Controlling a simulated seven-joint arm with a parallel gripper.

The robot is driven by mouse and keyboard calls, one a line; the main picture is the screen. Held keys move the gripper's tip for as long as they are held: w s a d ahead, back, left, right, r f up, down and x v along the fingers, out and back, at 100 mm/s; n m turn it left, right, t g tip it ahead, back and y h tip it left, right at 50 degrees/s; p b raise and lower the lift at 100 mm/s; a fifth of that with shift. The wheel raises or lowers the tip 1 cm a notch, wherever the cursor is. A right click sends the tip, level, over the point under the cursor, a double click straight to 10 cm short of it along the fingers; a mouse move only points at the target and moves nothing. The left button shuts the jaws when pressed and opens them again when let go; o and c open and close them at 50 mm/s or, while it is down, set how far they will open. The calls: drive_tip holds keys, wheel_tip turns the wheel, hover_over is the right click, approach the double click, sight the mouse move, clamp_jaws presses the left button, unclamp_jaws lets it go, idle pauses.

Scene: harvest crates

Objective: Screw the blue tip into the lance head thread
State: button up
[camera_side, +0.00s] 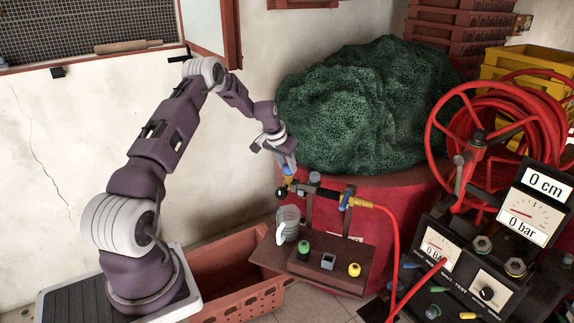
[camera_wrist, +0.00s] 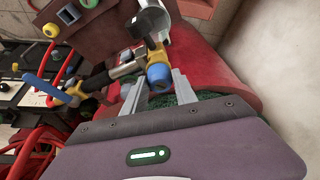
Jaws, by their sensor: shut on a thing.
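The blue tip (camera_side: 288,171) is between the fingertips of my gripper (camera_side: 286,166). In the wrist view the blue tip (camera_wrist: 158,74) shows between the two grey fingers of my gripper (camera_wrist: 159,88), which are shut on it. The brass lance head (camera_side: 291,182) is directly below the tip in the side view. In the wrist view the lance head (camera_wrist: 154,55) meets the tip's far end. The tip looks in line with the head and touching it. The thread is hidden, so I cannot tell how deep the tip sits.
The lance (camera_side: 325,191) lies on upright brackets, with a red hose (camera_side: 393,230) at its right end. Below, a brown board (camera_side: 318,273) carries green (camera_side: 304,247) and yellow (camera_side: 354,269) tips and a clear jar (camera_side: 288,222). A gauge panel (camera_side: 470,265) stands right.

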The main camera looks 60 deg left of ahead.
drive_tip(key=shift+m+h, duration=0.5)
drive_tip(key=shift+m, duration=0.5)
drive_tip(key=o, duration=0.8)
drive_tip(key=shift+c, duration=0.2)
drive_tip(key=shift+a, duration=0.1)
